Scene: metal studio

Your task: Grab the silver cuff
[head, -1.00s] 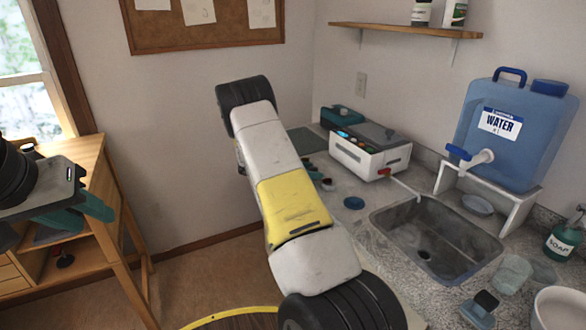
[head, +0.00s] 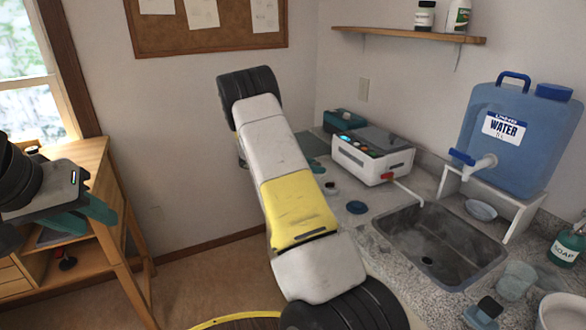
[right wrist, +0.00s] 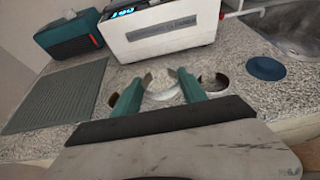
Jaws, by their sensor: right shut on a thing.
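The silver cuff (right wrist: 162,92) is a pale, open ring on the speckled counter, seen in the right wrist view between the two teal fingers of my right gripper (right wrist: 160,86). The gripper is shut on it. A dark coppery cuff (right wrist: 113,99) shows by the left finger and another dark cuff (right wrist: 221,79) stands to the right of the right finger. In the head view my right arm hides the silver cuff. My left gripper (head: 82,214) is at the left edge in front of the wooden desk, its teal fingers apart and empty.
A white device (right wrist: 160,32) stands just behind the cuffs, with a teal box (right wrist: 68,34) left of it. A grey-green mat (right wrist: 58,95) lies left and a blue disc (right wrist: 265,68) right. The sink (head: 440,243) and water jug (head: 520,135) are further right.

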